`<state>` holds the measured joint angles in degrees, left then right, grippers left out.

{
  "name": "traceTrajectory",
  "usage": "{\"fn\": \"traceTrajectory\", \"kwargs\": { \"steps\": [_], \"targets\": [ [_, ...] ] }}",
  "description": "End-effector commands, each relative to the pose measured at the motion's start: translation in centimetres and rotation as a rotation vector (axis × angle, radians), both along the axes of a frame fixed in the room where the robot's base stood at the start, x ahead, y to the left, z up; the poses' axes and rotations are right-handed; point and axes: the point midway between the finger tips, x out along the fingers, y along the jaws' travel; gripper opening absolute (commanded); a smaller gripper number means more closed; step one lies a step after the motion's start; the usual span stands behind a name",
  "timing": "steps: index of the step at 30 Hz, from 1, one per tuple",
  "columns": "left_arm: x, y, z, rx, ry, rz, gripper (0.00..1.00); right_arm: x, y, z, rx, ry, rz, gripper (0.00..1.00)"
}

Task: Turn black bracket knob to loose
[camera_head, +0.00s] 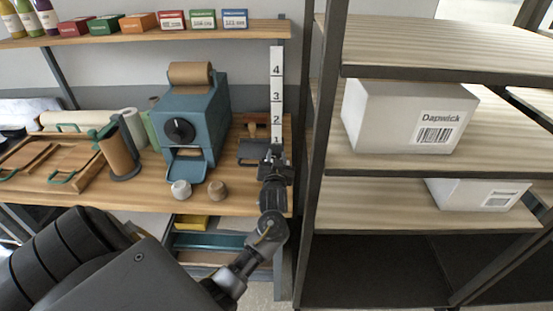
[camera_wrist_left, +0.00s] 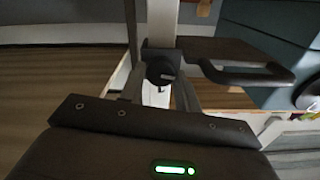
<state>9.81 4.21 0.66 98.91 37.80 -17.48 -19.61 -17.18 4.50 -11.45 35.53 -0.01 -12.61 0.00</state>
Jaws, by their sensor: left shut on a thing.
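The black bracket (camera_head: 251,150) is mounted on the white numbered post (camera_head: 277,90) at the right end of the wooden bench, near the mark 1. In the left wrist view the bracket's dark looped arm (camera_wrist_left: 235,60) reaches to the right. Its round black knob (camera_wrist_left: 160,72) faces the camera, with a pale line on it. My left gripper (camera_head: 273,162) is at the bracket, in front of the post. In the left wrist view its two fingers (camera_wrist_left: 160,88) stand on both sides of the knob, shut on it. The knob is hidden in the head view. My right gripper is not in view.
A dark metal shelf (camera_head: 400,165) with white boxes (camera_head: 405,115) stands close on the right. A wooden tray (camera_head: 45,165) lies at far left.

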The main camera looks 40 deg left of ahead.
Motion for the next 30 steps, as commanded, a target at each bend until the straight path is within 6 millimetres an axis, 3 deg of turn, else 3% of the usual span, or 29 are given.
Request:
{"fn": "traceTrajectory", "kwargs": {
  "steps": [12, 30],
  "targets": [
    [-0.09, 0.12, -0.06, -0.238, -0.182, 0.0, 0.1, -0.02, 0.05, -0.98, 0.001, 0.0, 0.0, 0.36],
    [-0.09, 0.15, 0.03, -0.326, -0.248, -0.001, 0.1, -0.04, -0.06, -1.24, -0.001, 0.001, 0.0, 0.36]
  ]
}}
